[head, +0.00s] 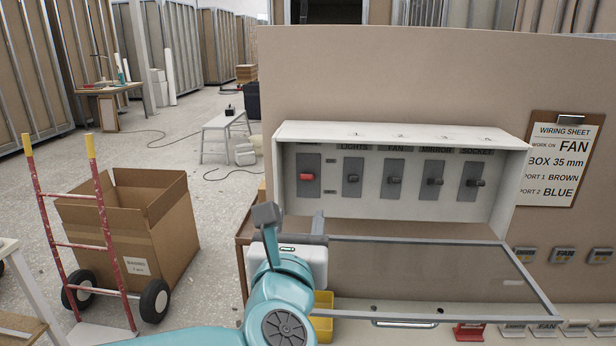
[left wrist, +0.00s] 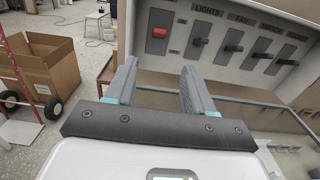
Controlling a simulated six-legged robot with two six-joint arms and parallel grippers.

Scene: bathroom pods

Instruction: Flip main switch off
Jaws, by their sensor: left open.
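The main switch (head: 308,176) is a red lever on a grey plate at the left end of the white switch box (head: 525,190). It also shows in the left wrist view (left wrist: 158,32), ahead of my fingers. Small labels stand beside it; I cannot tell surely which way the lever is set. My left gripper (head: 293,218) is open and empty, below and slightly left of the red switch, its fingers pointing toward the box. In the left wrist view its two fingers (left wrist: 160,70) are spread apart, short of the switch. My right gripper is not in view.
Dark levers for lights (head: 353,179), fan (head: 394,179), mirror (head: 434,181) and socket (head: 475,183) sit to the right. The box's clear framed cover (head: 430,268) hangs open below. A wiring sheet (head: 563,160) hangs at right. A cardboard box (head: 165,235) and red hand truck (head: 75,245) stand at left.

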